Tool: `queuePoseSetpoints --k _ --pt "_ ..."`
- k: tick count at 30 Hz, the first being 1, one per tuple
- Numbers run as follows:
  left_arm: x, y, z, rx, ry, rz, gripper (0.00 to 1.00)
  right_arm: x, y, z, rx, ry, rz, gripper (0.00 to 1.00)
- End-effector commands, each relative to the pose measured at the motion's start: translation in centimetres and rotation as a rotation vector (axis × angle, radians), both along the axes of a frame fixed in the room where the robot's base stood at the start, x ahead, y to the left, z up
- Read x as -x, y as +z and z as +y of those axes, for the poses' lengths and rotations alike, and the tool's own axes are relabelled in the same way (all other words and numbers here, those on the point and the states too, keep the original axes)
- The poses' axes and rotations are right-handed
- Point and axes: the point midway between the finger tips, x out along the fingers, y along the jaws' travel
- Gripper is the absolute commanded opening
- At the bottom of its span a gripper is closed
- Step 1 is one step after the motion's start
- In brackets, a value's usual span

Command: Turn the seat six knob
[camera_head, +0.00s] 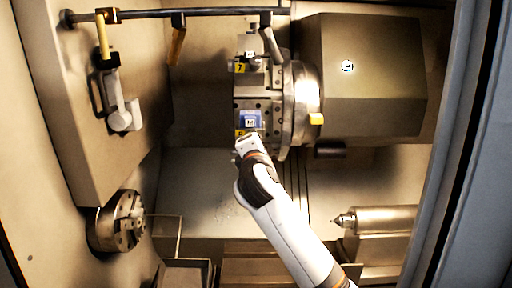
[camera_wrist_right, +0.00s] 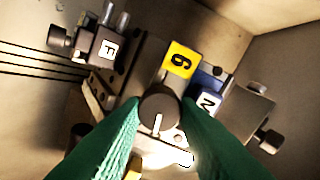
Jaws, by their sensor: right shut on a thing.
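The seat six knob (camera_wrist_right: 156,101) is a dark round knob with a white line across its face, below a yellow label (camera_wrist_right: 181,59) with a 6. In the wrist view the line points roughly up and down. My right gripper (camera_wrist_right: 160,116) has its two green fingers on either side of the knob and is shut on it. In the head view my right gripper (camera_head: 247,143) is at the lower front of the turret (camera_head: 275,107), where the knob itself is hidden. My left gripper is not in view.
A blue block (camera_wrist_right: 207,98) with a white label sits just right of the knob. A holder marked F (camera_wrist_right: 104,49) stands to the upper left. In the head view, a chuck (camera_head: 118,222) is at lower left and a tailstock (camera_head: 380,219) at lower right. A pipe (camera_head: 200,12) crosses the top.

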Motion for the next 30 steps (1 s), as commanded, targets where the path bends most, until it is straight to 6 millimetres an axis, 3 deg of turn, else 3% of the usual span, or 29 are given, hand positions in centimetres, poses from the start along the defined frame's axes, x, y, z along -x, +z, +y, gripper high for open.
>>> queuePoseSetpoints --k 12,29,30 --pt "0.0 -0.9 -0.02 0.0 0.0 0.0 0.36 0.0 -0.21 0.03 -0.191 0.0 0.003 0.06" --pt "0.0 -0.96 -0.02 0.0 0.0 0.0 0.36 -0.01 -0.16 0.01 -0.219 0.0 0.003 0.06" --pt "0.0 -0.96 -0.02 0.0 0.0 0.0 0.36 -0.01 -0.16 0.01 -0.219 0.0 0.003 0.33"
